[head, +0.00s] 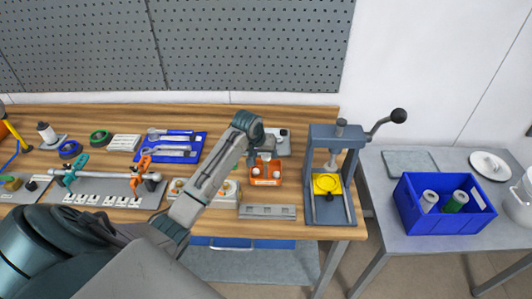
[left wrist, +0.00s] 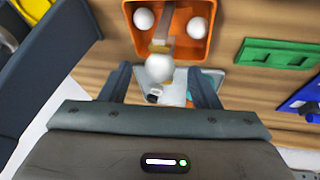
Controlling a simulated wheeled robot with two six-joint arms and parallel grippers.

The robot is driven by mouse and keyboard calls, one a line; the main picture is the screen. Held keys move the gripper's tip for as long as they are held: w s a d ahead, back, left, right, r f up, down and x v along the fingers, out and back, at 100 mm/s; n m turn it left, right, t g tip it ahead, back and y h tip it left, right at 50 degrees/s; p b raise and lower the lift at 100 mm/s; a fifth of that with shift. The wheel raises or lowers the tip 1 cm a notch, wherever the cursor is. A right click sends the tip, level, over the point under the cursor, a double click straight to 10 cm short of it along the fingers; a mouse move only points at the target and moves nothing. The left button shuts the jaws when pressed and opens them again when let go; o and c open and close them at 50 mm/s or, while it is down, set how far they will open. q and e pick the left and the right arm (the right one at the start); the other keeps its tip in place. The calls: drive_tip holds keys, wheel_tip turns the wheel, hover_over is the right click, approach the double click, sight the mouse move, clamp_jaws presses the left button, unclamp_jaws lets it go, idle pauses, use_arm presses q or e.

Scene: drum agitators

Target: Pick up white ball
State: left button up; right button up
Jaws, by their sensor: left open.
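An orange bin (head: 267,182) stands on the wooden bench, left of the press. It holds white balls. In the head view, one white ball (head: 256,172) and another white ball (head: 276,174) show at its front. The left wrist view shows the orange bin (left wrist: 127,38) with one ball (left wrist: 144,20) and a second ball (left wrist: 199,27) inside. A third white ball (left wrist: 159,68) lies by the bin's near edge, in line with the gap between my fingers. My left gripper (head: 264,156) is open above the back of the bin. Contact with the ball cannot be told. My right gripper is out of view.
A grey block (head: 267,212) lies in front. A blue tray (head: 171,146) with tools lies left. A blue crate (head: 440,222) stands on the right table.

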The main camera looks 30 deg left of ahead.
use_arm(q)
drive_tip(key=shift+x, duration=0.85)
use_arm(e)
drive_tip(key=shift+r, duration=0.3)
use_arm(q)
drive_tip(key=shift+r, duration=0.1)
drive_tip(key=c, duration=1.1)
